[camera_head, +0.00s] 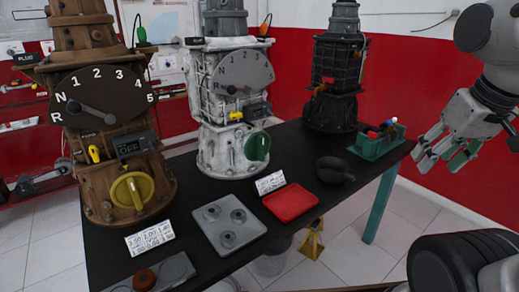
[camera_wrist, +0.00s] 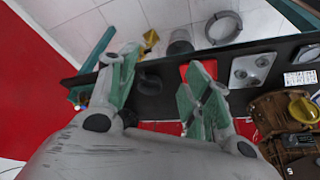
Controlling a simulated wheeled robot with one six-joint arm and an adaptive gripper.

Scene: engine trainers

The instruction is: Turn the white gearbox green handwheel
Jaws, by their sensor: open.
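The white gearbox (camera_head: 228,100) stands upright on the black table in the head view, between a brown and a black gearbox. Its green handwheel (camera_head: 257,147) is a round knob low on its right front. A dial marked N to R with a lever is higher up, with a small yellow lever below it. My gripper (camera_head: 438,158) is at the right of the head view, well apart from the handwheel, past the table's right end. Its fingers are spread and empty, as the wrist view (camera_wrist: 163,62) also shows. I cannot make out the green handwheel in the wrist view.
The black table (camera_head: 205,192) carries the brown gearbox (camera_head: 105,120) with a yellow handwheel (camera_head: 132,190), a grey plate (camera_head: 215,238), a red tray (camera_head: 290,202), a dark round object (camera_head: 334,170) and a green tool holder (camera_head: 376,145). The black gearbox (camera_head: 334,85) stands behind.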

